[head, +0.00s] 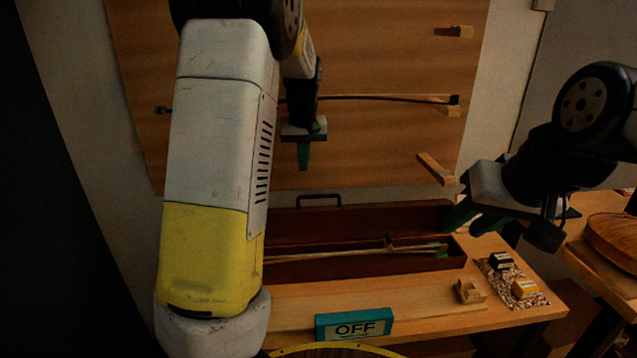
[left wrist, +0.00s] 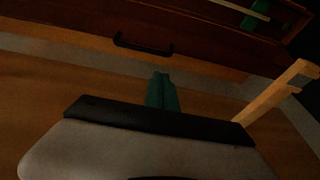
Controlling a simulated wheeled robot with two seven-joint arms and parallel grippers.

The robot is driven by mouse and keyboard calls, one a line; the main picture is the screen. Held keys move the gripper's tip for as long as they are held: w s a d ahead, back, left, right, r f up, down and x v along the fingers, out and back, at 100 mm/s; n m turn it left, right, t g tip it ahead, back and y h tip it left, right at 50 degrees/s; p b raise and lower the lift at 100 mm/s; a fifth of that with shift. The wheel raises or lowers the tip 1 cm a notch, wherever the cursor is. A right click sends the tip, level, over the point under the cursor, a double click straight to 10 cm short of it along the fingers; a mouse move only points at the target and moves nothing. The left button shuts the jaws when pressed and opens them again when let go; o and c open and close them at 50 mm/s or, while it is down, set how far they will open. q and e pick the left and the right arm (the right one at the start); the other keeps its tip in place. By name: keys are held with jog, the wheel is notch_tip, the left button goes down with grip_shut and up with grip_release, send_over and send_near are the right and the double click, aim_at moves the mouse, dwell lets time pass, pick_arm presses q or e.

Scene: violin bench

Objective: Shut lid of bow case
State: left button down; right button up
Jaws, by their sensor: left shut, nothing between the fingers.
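The dark reddish-brown bow case (head: 355,266) lies open on the bench, with a bow (head: 345,253) inside. Its lid (head: 375,217) stands raised along the back, with a dark handle (head: 318,197) at its upper edge. My left gripper (head: 304,168) is shut and empty, above the handle and apart from it, in front of the wall panel. In the left wrist view its green fingertips (left wrist: 162,78) point toward the handle (left wrist: 143,46), with a gap between. My right gripper (head: 484,222) is open near the case's right end. My left arm hides the case's left end.
A wooden panel (head: 380,150) behind the bench carries a bow (head: 390,98) and wooden pegs (head: 436,168). A violin (head: 612,240) lies far right.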

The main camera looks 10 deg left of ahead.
pick_arm(q)
jog(key=x, duration=1)
